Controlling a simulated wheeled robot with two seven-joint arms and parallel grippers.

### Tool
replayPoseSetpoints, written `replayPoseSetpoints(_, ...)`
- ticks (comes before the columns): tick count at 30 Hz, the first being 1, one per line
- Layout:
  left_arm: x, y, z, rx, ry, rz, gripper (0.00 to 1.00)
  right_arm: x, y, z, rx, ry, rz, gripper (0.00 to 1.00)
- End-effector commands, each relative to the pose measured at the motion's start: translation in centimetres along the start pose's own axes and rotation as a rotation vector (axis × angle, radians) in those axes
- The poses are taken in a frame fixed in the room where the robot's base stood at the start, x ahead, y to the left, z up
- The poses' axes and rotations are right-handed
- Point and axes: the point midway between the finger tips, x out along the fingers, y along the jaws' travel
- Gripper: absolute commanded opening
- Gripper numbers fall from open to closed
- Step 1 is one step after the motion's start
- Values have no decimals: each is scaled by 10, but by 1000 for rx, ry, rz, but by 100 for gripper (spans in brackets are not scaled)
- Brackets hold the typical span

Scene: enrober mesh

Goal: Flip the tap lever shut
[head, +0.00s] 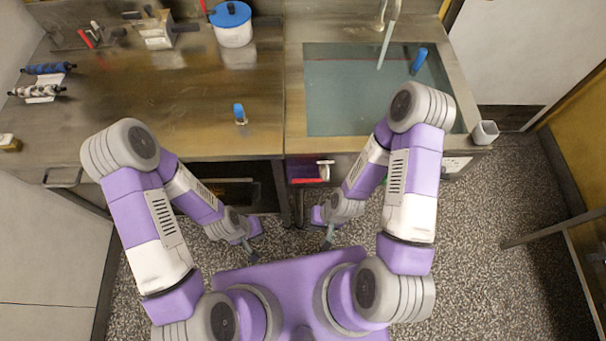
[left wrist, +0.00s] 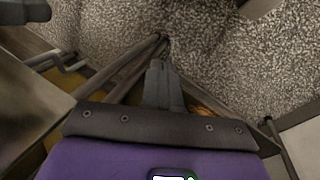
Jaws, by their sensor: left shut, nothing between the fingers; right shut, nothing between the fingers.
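The tap (head: 388,42) stands at the back of the sink (head: 330,48), near the top edge of the head view. Its spout reaches down over the basin. A short upright part beside the spout may be the lever, but its position is unclear. My left gripper (head: 250,255) is shut and empty, low in front of the counter and far from the tap. Its closed fingers also show in the left wrist view (left wrist: 157,66), over the floor. My right gripper (head: 328,242) is shut and empty, low in front of the sink unit.
A blue-handled item (head: 418,61) is at the sink's right side. A blue-lidded pot (head: 232,24) and a small blue-topped item (head: 239,113) stand on the left counter. A small pale cup (head: 485,132) is at the sink unit's right corner. The middle counter is mostly clear.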

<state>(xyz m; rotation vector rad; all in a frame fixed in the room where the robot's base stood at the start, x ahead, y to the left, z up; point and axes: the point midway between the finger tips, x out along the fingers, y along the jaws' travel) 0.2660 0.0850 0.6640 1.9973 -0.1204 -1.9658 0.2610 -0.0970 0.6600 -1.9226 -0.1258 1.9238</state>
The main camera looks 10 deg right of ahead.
Motion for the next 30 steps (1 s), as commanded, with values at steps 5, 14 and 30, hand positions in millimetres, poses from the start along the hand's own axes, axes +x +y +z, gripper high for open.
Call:
replayPoseSetpoints(5, -37, 31, -5, 82, 40, -72, 0, -34, -13, 1, 0, 0, 0, 0)
replayPoseSetpoints(14, -92, 81, -14, 193, 152, -169, 0, -76, -29, 3, 0, 0, 0, 0)
replayPoseSetpoints(30, -205, 195, -15, 372, 446, -212, 0, -150, -56, 7, 0, 0, 0, 0)
